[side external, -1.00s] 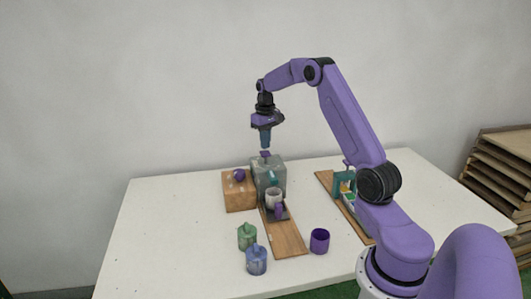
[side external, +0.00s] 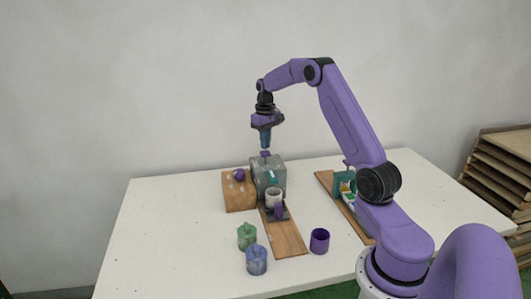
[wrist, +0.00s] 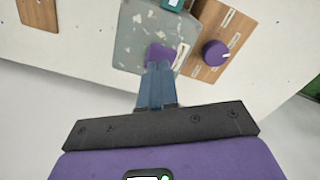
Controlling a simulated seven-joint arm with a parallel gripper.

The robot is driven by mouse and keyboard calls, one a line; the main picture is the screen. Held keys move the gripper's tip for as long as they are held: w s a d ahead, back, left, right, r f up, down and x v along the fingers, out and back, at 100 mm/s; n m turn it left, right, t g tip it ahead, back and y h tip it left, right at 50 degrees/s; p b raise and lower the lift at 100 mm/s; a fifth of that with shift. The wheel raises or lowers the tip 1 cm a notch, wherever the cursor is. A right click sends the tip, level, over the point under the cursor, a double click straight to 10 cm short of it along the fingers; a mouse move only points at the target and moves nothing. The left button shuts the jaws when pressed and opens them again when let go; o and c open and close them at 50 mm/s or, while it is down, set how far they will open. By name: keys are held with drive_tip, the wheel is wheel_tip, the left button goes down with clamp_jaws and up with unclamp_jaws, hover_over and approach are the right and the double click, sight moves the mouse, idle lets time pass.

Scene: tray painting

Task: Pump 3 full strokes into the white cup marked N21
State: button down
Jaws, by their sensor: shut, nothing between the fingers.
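My gripper (side external: 265,149) is shut and empty, pointing down just above a grey dispenser block (side external: 270,175). A purple pump head (side external: 265,154) is on top of the block, directly under the fingertips. In the wrist view the closed blue fingers (wrist: 157,68) end at the purple pump head (wrist: 161,54); I cannot tell whether they touch. A teal spout (side external: 271,181) sticks out of the block's front. A white cup (side external: 274,196) stands under the spout on a dark pad at the end of a wooden board. Its marking is too small to read.
A wooden box (side external: 239,195) with a purple knob (side external: 239,175) stands left of the block. A green container (side external: 246,236), a blue container (side external: 256,259) and a purple cup (side external: 319,240) stand in front. A teal frame (side external: 343,181) stands on another board at right. The left table is clear.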

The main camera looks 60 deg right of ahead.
sight(265, 152)
drive_tip(key=shift+f, duration=2.3)
drive_tip(key=shift+r, duration=2.3)
drive_tip(key=shift+f, duration=2.2)
drive_tip(key=shift+r, duration=2.2)
